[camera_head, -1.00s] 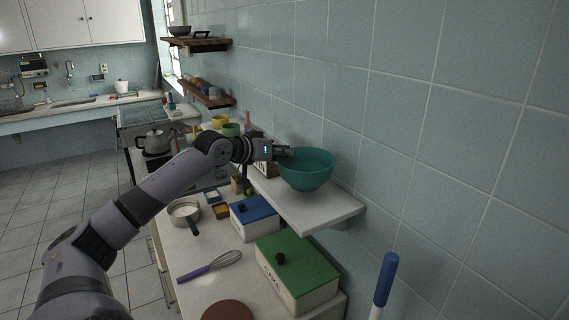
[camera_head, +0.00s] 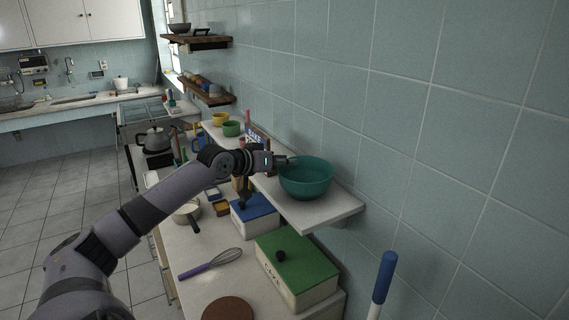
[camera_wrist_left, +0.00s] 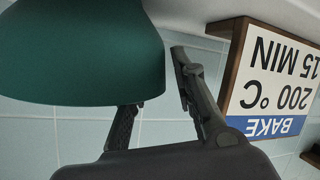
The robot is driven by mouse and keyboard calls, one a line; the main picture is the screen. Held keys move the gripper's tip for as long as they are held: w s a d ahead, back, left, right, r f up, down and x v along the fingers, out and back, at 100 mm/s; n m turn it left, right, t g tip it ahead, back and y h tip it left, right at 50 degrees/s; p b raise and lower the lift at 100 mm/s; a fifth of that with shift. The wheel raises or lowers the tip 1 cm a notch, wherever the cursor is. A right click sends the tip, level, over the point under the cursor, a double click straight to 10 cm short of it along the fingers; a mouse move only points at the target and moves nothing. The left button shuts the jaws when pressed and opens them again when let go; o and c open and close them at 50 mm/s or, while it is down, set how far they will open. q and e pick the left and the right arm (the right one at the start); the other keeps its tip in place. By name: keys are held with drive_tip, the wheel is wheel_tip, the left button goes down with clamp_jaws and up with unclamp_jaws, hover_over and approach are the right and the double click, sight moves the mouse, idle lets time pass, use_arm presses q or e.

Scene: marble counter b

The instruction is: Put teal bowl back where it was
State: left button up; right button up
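The teal bowl (camera_head: 306,182) sits upright on the pale wall shelf (camera_head: 325,213), near its front end. My left gripper (camera_head: 287,160) is at the bowl's left rim. In the left wrist view the bowl (camera_wrist_left: 85,60) fills the upper left, appearing upside down. The left gripper's fingers (camera_wrist_left: 155,95) are spread there. One finger passes behind the bowl's rim and its tip is hidden; the other stands just outside the wall with a narrow gap. My right gripper is not in view.
A BAKE sign (camera_wrist_left: 275,85) stands close beside the left gripper. Green (camera_head: 231,129) and yellow cups (camera_head: 220,119) are farther along the shelf. Below are a blue-lidded box (camera_head: 255,214), a green-lidded box (camera_head: 297,270), a whisk (camera_head: 212,263) and a saucepan (camera_head: 186,212).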

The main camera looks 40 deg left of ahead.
use_arm(q)
drive_tip(key=shift+s, duration=0.1)
drive_tip(key=shift+s+b, duration=0.45)
drive_tip(key=shift+s, duration=0.05)
drive_tip(key=b+v, duration=0.3)
drive_tip(key=v, duration=0.8)
drive_tip(key=shift+r+b, duration=0.2)
drive_tip(key=shift+b, duration=0.1)
drive_tip(key=shift+w, duration=0.15)
